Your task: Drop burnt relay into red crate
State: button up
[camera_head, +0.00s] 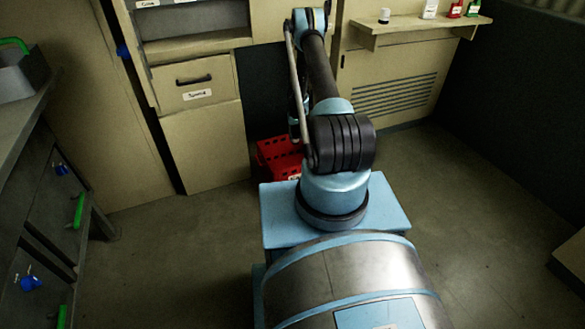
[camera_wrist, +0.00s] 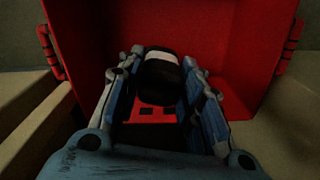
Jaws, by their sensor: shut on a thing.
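The red crate (camera_head: 272,153) stands on the floor by the beige cabinets in the head view, partly hidden by my arm. In the wrist view its red inner wall (camera_wrist: 238,50) fills the space beyond my gripper. My gripper (camera_wrist: 163,58) is shut on a dark, rounded thing with a white band, which appears to be the burnt relay (camera_wrist: 158,88). The relay is between the blue fingers and over the crate opening. A red piece with dark marks shows below it; I cannot tell what it belongs to. In the head view the relay cannot be made out.
A beige cabinet with a drawer (camera_head: 195,88) stands left of the crate. A shelf (camera_head: 415,27) with small bottles is at upper right. A grey workbench (camera_head: 40,190) with a grey box (camera_head: 18,78) is at left.

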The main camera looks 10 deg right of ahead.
jog(key=shift+f, duration=0.7)
jog(key=o, duration=1.1)
jog(key=shift+o, duration=0.2)
jog(key=shift+r, duration=0.1)
notch_tip(320, 180, up, 12)
jog(key=shift+f, duration=0.1)
